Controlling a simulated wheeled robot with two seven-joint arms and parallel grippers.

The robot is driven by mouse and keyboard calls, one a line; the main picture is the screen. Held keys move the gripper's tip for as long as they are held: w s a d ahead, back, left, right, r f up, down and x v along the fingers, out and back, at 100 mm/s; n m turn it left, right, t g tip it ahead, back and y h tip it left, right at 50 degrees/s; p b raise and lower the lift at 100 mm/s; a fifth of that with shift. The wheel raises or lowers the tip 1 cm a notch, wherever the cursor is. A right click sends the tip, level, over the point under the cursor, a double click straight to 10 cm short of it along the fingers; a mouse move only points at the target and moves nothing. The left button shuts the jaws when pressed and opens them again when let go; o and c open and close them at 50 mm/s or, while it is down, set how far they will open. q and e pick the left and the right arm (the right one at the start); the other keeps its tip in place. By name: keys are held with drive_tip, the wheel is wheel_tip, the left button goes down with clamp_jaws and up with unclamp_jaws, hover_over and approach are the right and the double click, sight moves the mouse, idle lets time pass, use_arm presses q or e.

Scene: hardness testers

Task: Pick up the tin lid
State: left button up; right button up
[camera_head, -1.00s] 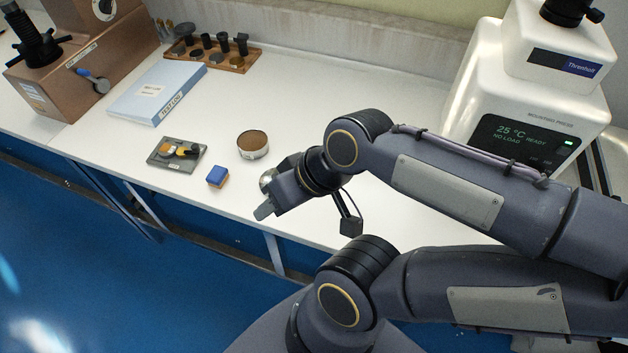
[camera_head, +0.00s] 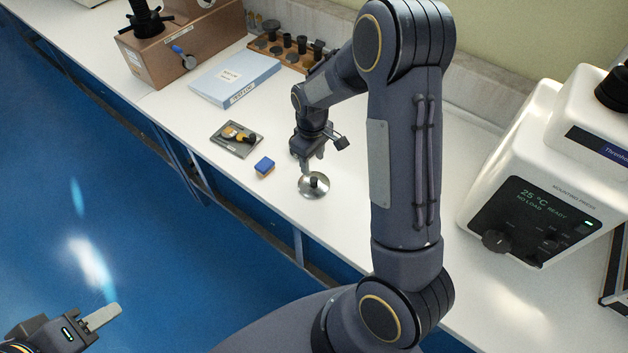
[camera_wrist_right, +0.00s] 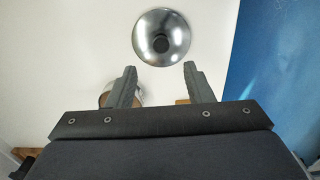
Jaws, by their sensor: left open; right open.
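The tin lid (camera_head: 314,187) is a shiny silver disc with a dark knob in its middle, lying on the white bench. It also shows whole in the right wrist view (camera_wrist_right: 161,37), just beyond the fingertips. My right gripper (camera_head: 308,165) points down beside the lid, on its far side in the head view. In the right wrist view its two fingers (camera_wrist_right: 160,68) are apart with nothing between them. An open tin (camera_wrist_right: 106,94) is partly hidden behind the left finger there. My left gripper (camera_head: 100,318) is open, low at the left, away from the bench.
A blue binder (camera_head: 235,78), a brown tester (camera_head: 180,45) and a wooden rack (camera_head: 290,52) stand farther back. The white mounting press (camera_head: 545,160) stands right.

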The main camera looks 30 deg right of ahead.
sight(314, 179)
drive_tip(key=f, duration=0.2)
drive_tip(key=f+p, duration=0.1)
drive_tip(key=f, duration=0.4)
drive_tip(key=shift+s+p, duration=0.3)
drive_tip(key=shift+s, duration=0.05)
clamp_jaws()
